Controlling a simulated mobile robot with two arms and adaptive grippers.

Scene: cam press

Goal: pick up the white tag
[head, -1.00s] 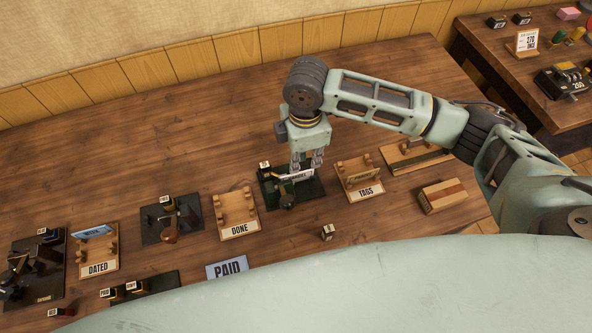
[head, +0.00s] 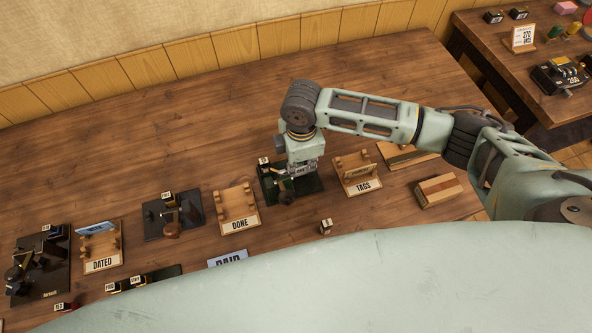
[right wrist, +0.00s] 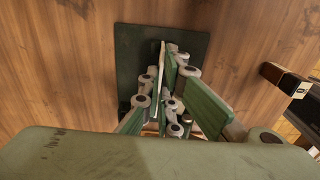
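The white tag shows in the right wrist view as a thin pale upright edge (right wrist: 161,62) between my finger parts, above a dark green base plate (right wrist: 205,45). In the head view it is mostly hidden by my right gripper (head: 303,172), which is down at the small dark green press (head: 283,198). The fingers are on either side of the tag, close to it. I cannot tell whether both pads press on it. My left gripper is not in view.
The DONE rack (head: 238,208) stands empty left of the press. The TAGS rack (head: 364,187) stands close on the right and holds a tan tag. A small black stamp (head: 326,227) stands in front. The table behind is clear.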

